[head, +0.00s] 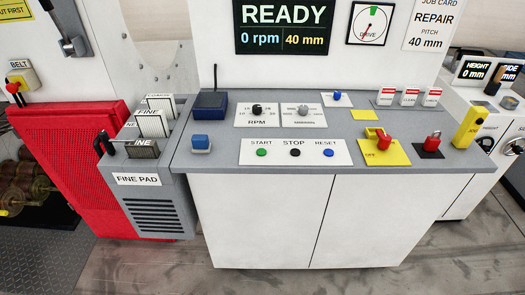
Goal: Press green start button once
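The green start button (262,153) sits on a white label plate (285,160) at the front of the grey console top, under the word START. A black STOP button (295,152) and a blue RESET button (329,153) are to its right on the same plate. Above the console a dark display (284,26) reads READY, 0 rpm and 40 mm. Neither of my grippers is clearly seen in the head view.
Behind the plate are the black RPM knob (257,110) and a grey knob (303,110). A dark blue box (209,105) stands at the back left.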

